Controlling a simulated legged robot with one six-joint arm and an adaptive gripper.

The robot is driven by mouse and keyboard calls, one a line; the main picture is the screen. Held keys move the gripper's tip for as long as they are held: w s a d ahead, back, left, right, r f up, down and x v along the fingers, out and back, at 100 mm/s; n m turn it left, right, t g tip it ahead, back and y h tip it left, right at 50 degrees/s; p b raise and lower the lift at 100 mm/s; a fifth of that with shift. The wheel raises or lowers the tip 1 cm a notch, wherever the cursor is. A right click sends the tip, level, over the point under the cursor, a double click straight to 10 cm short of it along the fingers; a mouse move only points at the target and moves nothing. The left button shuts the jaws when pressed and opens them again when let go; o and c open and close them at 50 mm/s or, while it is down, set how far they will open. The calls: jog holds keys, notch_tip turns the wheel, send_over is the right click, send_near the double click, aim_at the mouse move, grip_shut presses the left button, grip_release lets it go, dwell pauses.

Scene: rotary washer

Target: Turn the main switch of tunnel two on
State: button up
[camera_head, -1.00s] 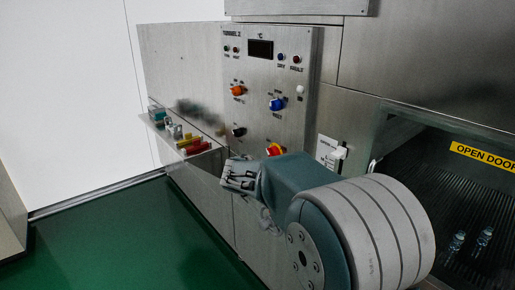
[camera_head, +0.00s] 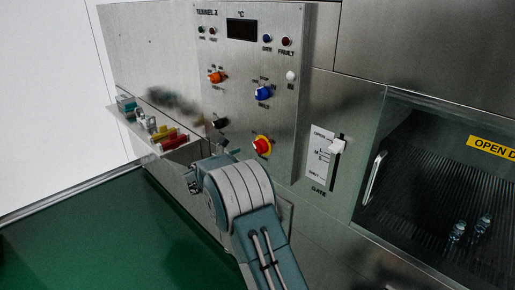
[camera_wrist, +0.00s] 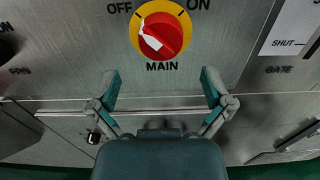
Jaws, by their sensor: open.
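The main switch is a red round knob on a yellow disc (camera_wrist: 160,35), labelled MAIN, with OFF at its upper left and ON at its upper right. Its white pointer mark points to the upper left, toward OFF. It also shows low on the tunnel 2 panel in the head view (camera_head: 262,146). My gripper (camera_wrist: 160,80) is open and empty. In the wrist view its two fingers are spread just below the knob, one to each side, apart from it. In the head view my arm hides most of the gripper.
An orange knob (camera_head: 215,77), a blue knob (camera_head: 264,92) and a black knob (camera_head: 220,123) sit on the same panel. Right of it are the gate slider (camera_head: 337,146) and a glass door. A shelf (camera_head: 128,124) with small coloured items juts out at left.

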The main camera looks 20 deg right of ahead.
aim_at(256, 149)
jog(key=x, duration=0.6)
jog(key=c, duration=1)
